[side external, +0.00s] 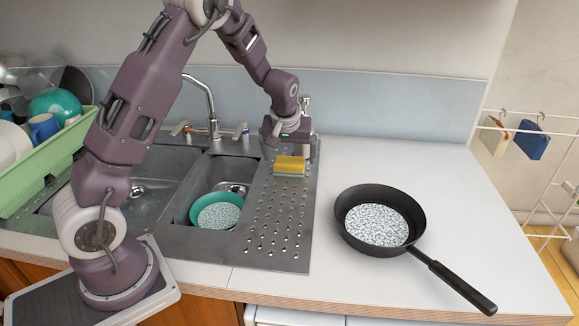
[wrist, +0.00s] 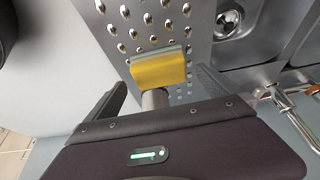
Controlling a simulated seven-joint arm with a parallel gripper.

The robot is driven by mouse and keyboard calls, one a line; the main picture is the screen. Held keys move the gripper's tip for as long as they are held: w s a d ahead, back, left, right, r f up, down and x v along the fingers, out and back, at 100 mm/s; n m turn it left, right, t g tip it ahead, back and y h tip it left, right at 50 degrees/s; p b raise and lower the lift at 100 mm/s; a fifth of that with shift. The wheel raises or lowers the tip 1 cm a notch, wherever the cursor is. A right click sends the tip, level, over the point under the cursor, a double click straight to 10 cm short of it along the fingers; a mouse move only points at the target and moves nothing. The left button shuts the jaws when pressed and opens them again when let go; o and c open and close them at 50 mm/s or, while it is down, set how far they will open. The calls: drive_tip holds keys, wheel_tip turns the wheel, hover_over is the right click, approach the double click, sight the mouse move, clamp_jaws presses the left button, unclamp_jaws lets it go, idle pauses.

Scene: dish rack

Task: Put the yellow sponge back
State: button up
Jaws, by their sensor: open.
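The yellow sponge (side external: 290,164) is at the back of the perforated metal drainboard, with a pale grey-green layer under its yellow part. In the wrist view the sponge (wrist: 158,69) lies just beyond my gripper, roughly centred between the fingers. My gripper (side external: 288,140) is low over the back of the drainboard, behind the sponge. In the wrist view my gripper (wrist: 163,88) is open, its two dark fingers apart on either side. A short grey cylinder (wrist: 155,98) shows between the fingers, next to the sponge. I cannot tell whether either finger touches anything.
A black pan (side external: 380,217) with speckled contents stands on the white counter (side external: 450,170) at right. A teal bowl (side external: 216,211) sits in the sink (side external: 182,208). A green dish rack (side external: 45,160) is at left. A faucet (side external: 211,105) rises behind the sink.

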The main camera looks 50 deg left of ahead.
drive_tip(key=x, duration=0.3)
drive_tip(key=c, duration=1.5)
drive_tip(key=shift+r, duration=0.6)
wheel_tip(320, 180, up, 2)
drive_tip(key=shift+r, duration=0.15)
drive_tip(key=s+d, duration=1.2)
drive_tip(key=shift+s+d, duration=0.4)
drive_tip(key=w+a, duration=0.1)
drive_tip(key=w, duration=0.1)
drive_tip(key=w+a, duration=0.2)
drive_tip(key=w+a+r, duration=0.1)
drive_tip(key=w+a, duration=0.1)
drive_tip(key=shift+w+r, duration=0.15)
drive_tip(key=shift+w, duration=0.05)
wheel_tip(320, 180, up, 2)
hover_over(289, 160)
drive_tip(key=shift+r, duration=0.2)
